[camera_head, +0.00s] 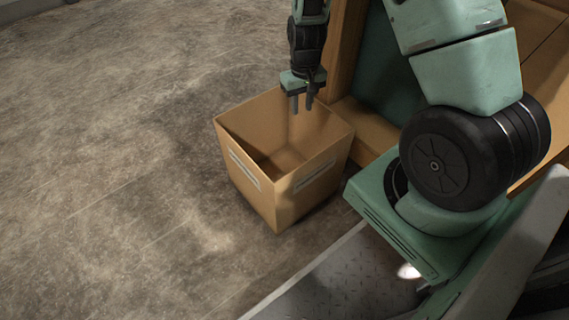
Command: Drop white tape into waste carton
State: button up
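The waste carton (252,178) is an open-topped brown box on the floor, with a pale strip on each of the two sides facing me. My gripper (302,107) points down over the carton's far part, with its fingertips near the opening. Its two dark fingers stand apart with a gap between them, and I see nothing held there. I do not see the white tape in this view. The carton's near walls hide part of its floor, and the visible inside looks empty.
A wooden shelf or bench with a dark green panel (384,80) stands right behind the carton. My arm and base fill the right side. The worn concrete floor (110,160) to the left is clear.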

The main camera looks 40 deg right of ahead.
notch_tip(320, 180, up, 16)
jog(key=p, duration=0.6)
jog(key=shift+f, duration=0.15)
